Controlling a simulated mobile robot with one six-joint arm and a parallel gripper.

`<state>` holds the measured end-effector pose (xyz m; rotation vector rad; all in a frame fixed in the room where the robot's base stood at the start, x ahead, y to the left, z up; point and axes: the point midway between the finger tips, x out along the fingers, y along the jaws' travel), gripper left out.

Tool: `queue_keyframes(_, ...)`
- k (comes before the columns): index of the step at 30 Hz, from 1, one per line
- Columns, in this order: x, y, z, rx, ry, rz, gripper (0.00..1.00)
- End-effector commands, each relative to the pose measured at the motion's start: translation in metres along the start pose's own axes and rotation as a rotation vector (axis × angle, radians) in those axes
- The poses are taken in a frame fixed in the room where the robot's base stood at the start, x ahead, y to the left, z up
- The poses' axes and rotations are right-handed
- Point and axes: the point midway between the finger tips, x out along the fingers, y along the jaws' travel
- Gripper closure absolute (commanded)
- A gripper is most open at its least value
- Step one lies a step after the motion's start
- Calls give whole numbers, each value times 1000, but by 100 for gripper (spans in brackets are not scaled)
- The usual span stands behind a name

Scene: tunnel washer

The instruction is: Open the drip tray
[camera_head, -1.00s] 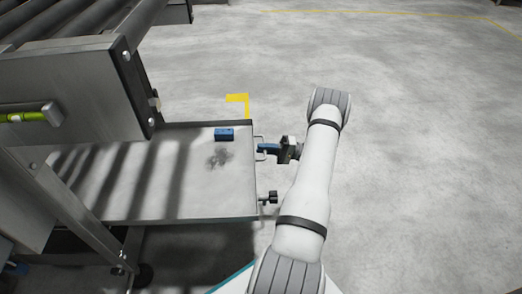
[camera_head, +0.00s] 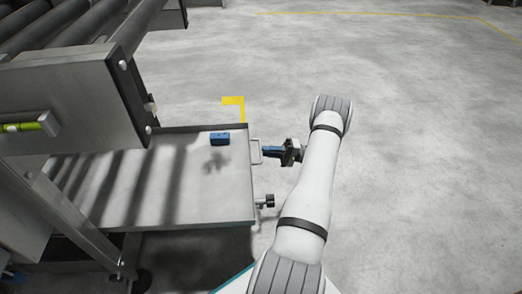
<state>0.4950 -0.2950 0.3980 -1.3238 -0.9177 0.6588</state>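The drip tray (camera_head: 222,195) is a shallow, pale metal tray. It sticks out to the right from under the roller frame. Its handle (camera_head: 255,151) is a thin metal loop on the right edge. A small gap seems to lie between the fingertips and the handle. The fingers overlap from this side, so their opening is hidden. A black knob (camera_head: 267,201) sits on the same edge, nearer the camera.
A blue block (camera_head: 220,138) and a dark stain lie on the tray. The roller frame (camera_head: 70,100) with its green level vial stands at the left. A yellow floor mark (camera_head: 236,103) lies behind the tray. The concrete floor to the right is clear.

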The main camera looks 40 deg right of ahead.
Motion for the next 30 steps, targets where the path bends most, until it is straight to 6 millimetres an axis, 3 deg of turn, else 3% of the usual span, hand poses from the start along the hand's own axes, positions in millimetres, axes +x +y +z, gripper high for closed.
queue_keyframes(3, -22, -2, -1, -2, 4, 1, 85)
queue_keyframes(10, -45, -1, -2, -2, 2, 1, 85)
queue_keyframes(27, -46, 0, -2, -1, -1, 1, 85)
queue_keyframes(30, -40, -10, -3, 5, -16, 15, 85)
